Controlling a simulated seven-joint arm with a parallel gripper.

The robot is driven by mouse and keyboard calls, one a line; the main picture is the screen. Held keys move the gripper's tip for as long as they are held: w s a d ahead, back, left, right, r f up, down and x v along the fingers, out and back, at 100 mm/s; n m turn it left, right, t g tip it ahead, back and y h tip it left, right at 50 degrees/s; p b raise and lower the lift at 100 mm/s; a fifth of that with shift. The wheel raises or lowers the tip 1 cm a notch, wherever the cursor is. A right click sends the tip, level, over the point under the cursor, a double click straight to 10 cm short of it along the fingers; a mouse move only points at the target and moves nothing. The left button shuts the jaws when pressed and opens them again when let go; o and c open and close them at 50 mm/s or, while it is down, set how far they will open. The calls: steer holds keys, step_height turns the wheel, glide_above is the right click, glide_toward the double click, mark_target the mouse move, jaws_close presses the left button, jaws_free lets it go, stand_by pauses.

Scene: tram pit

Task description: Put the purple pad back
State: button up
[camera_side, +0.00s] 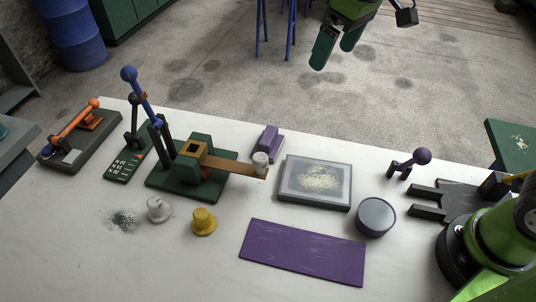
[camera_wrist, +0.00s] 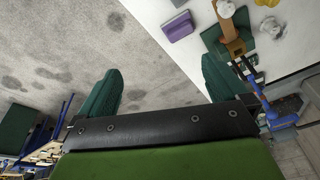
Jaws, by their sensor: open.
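A small purple block with a raised top (camera_side: 267,142) stands near the table's far edge, behind the wooden arm of a green-based device. It also shows in the wrist view (camera_wrist: 180,25), at the top. A thin flat purple rectangle (camera_side: 303,252) lies at the table's near middle, with pale scuffs. I cannot tell which of the two is called the pad. My gripper (camera_side: 333,56) is high up, beyond the table's far edge in the side view, well apart from both. Its green fingers are spread with nothing between them, as the wrist view (camera_wrist: 160,85) also shows.
The green-based device (camera_side: 160,182) has a tall blue-knobbed lever and a wooden arm carrying a grey weight (camera_side: 260,162). A grey tray (camera_side: 318,203), a round grey-topped purple tin (camera_side: 376,217), a purple-knobbed lever (camera_side: 421,157) and a yellow weight (camera_side: 203,222) stand around.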

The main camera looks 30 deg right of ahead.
steer(key=s+d+f+m+t, duration=0.1)
steer(key=s+d+m+t, duration=0.1)
steer(key=s, duration=0.6)
steer(key=s+d+f+m+t, duration=0.1)
steer(key=s+d+m+t, duration=0.1)
steer(key=s+d+m, duration=0.3)
steer(key=s+d, duration=0.1)
steer(key=s, duration=0.2)
steer(key=shift+s+d+f+m+t+y, duration=0.2)
steer(key=shift+d+m+t+y, duration=0.1)
steer(key=shift+t, duration=0.1)
